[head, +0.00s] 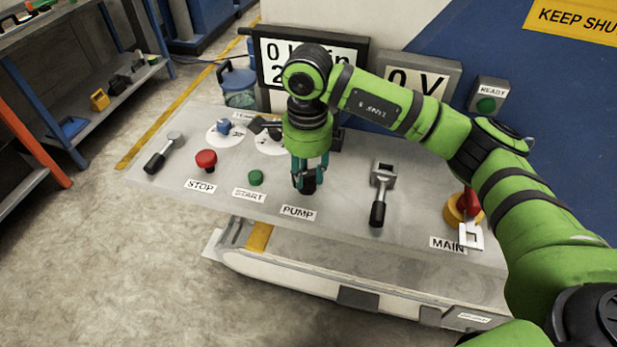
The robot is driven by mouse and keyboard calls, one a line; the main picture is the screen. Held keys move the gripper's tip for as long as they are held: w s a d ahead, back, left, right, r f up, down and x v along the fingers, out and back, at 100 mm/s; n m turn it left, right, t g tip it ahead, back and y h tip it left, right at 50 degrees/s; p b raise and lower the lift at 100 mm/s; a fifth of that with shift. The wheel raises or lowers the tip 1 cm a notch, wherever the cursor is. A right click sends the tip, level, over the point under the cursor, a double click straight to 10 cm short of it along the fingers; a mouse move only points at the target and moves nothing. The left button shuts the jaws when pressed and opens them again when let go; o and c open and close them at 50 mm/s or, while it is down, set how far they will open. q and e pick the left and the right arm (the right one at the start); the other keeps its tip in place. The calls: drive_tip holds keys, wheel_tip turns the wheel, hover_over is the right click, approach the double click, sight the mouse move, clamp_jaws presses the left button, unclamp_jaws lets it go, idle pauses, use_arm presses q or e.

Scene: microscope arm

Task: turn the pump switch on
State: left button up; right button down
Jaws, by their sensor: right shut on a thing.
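The pump switch (309,186) is a black knob on the grey control panel, just above the PUMP label (298,212). My right gripper (307,184) points down from above and is shut on this knob. The fingers and wrist hide most of the switch, so its setting cannot be made out. My left gripper is not in view.
The panel (225,205) also carries a red STOP button (206,159), a green START button (256,177), a lever (379,200) and a red-yellow MAIN switch (466,204). Displays (415,78) stand behind. A shelf (95,115) is at left; the floor between is clear.

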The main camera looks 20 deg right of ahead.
sight(306, 176)
drive_tip(key=m+b, duration=0.2)
drive_tip(key=m, duration=0.1)
drive_tip(key=shift+a+f+m, duration=0.1)
drive_tip(key=shift+m, duration=0.2)
drive_tip(key=shift+m+b, duration=0.85)
drive_tip(key=shift+m, duration=0.65)
drive_tip(key=c, duration=0.9)
unclamp_jaws()
drive_tip(key=shift+w+r, duration=0.1)
drive_tip(key=shift+r, duration=0.15)
wheel_tip(306, 176, up, 12)
drive_tip(key=shift+a+f, duration=0.1)
